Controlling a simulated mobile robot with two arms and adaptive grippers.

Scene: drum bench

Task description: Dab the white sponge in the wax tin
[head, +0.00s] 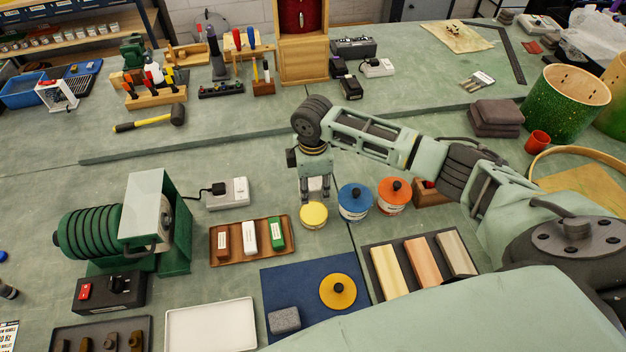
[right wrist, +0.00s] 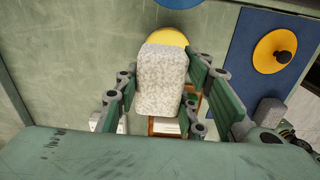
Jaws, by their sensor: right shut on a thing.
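My right gripper (head: 315,198) points down and is shut on the white sponge (head: 316,184). In the right wrist view the speckled white sponge (right wrist: 162,82) sits between the green-padded fingers of the gripper (right wrist: 166,108). The wax tin (head: 313,216), round with a yellow top and no knob, stands on the bench just below the gripper. In the right wrist view the sponge hides most of the tin's yellow top (right wrist: 168,38). I cannot tell whether sponge and wax touch. A yellow lid (head: 338,291) with a black knob lies on the blue mat. My left gripper is not in view.
A blue-lidded tin (head: 355,201) and an orange-lidded tin (head: 393,195) stand close to the right of the wax tin. A wooden tray (head: 214,250) with small blocks is at its left. A grey block (head: 284,320) lies on the blue mat (head: 290,275).

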